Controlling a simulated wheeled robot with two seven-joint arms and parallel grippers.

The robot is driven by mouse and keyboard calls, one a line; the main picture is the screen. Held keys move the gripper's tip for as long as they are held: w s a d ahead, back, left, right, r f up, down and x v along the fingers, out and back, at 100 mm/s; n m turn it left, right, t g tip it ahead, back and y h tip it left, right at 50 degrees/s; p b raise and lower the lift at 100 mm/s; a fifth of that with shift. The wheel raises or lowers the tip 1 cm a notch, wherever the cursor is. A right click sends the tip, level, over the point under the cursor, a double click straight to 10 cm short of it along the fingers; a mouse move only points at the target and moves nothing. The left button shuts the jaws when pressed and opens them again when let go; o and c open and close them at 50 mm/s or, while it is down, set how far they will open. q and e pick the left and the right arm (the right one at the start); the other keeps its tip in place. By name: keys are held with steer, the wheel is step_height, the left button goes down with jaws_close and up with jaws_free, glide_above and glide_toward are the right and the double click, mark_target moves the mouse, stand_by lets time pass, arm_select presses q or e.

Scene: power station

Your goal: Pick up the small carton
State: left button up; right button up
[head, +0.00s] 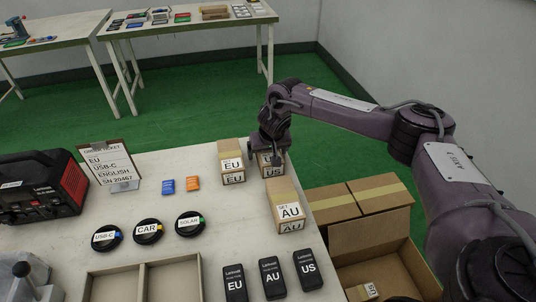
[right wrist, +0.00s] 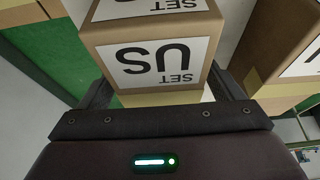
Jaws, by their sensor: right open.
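Several small cartons with white labels stand at the table's back right. The US carton (head: 273,171) is partly hidden behind my right gripper (head: 270,150). In the right wrist view the US carton (right wrist: 155,50) stands between the two fingers of my right gripper (right wrist: 160,90), which is open; I cannot tell whether they touch it. The EU carton (head: 232,170) is just to its left. The AU carton (head: 288,211) is nearer, to the right. Another small carton (head: 368,291) lies in the open box at the lower right. My left gripper is not in view.
A large open cardboard box (head: 400,262) adjoins the table's right edge. Dark US, AU and EU adapters (head: 271,278), round cable pucks (head: 148,231), a divided tray (head: 141,268), an order ticket (head: 110,163) and a black-and-red power station (head: 38,190) occupy the table.

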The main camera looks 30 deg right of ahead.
steer(key=c, duration=1.3)
steer(key=shift+r, duration=0.1)
